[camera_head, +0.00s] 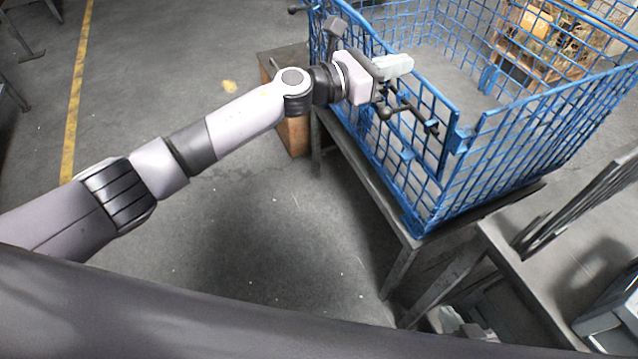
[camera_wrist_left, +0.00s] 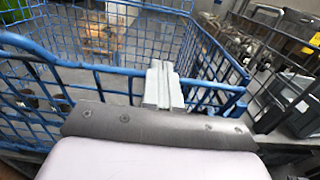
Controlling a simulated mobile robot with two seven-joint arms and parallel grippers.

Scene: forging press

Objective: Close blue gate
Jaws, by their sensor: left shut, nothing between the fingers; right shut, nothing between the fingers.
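The blue gate (camera_head: 395,150) is a wire mesh panel on the near left side of a blue mesh cage (camera_head: 545,150). It stands upright, its right end close to the cage's near corner; I cannot tell if it is latched. My left gripper (camera_head: 396,66) is shut and empty at the panel's top edge, partly hiding it. In the left wrist view its fingers (camera_wrist_left: 162,86) overlap the blue top bar (camera_wrist_left: 85,66); contact is unclear. My right gripper (camera_head: 464,326), shut and empty, is low near the bottom edge, below the tables and partly hidden.
The cage stands on a dark table (camera_head: 375,205). A second grey table (camera_head: 555,275) is at the right, with a dark rack and a grey-blue box on it. A brown box (camera_head: 293,135) is on the floor behind the table. The floor at left is open, with a yellow line (camera_head: 76,95).

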